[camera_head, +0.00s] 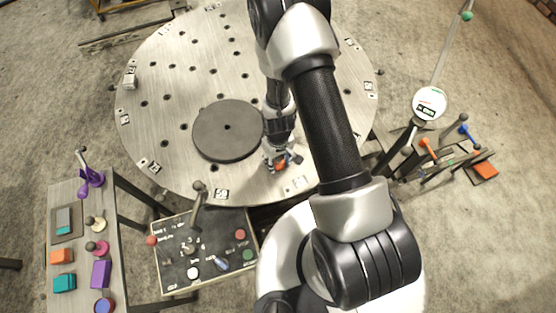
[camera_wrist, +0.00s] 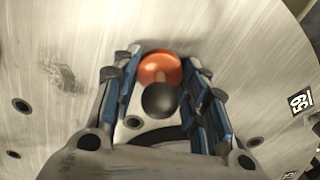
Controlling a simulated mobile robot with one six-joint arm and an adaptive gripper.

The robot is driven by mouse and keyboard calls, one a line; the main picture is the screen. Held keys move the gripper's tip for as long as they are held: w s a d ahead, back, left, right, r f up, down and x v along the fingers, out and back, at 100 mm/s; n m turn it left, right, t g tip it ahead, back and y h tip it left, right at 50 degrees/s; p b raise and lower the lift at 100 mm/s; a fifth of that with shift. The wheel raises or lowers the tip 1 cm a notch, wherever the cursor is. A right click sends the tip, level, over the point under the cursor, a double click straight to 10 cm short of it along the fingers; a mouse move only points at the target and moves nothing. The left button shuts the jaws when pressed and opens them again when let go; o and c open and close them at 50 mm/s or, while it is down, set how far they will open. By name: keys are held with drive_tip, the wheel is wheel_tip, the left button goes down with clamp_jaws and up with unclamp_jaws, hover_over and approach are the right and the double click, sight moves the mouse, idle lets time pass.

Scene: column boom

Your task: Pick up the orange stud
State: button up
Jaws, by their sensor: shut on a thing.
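The orange stud (camera_wrist: 160,69) has a round orange base and a dark ball top. In the wrist view it stands between the blue-padded fingers of my gripper (camera_wrist: 163,86), which is shut on it. In the head view the stud (camera_head: 280,165) shows as a small orange patch at my gripper (camera_head: 283,158), over the near edge of the round metal table (camera_head: 175,120). Whether the stud still touches the table cannot be told.
A dark round disc (camera_head: 228,130) lies left of my gripper on the table. A control panel (camera_head: 175,262) with knobs stands in front. A side bench (camera_head: 65,205) with several coloured parts is at left. A dial gauge (camera_head: 429,103) and levers stand at right.

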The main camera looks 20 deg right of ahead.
wheel_tip(320, 180, up, 20)
drive_tip(key=p, duration=0.6)
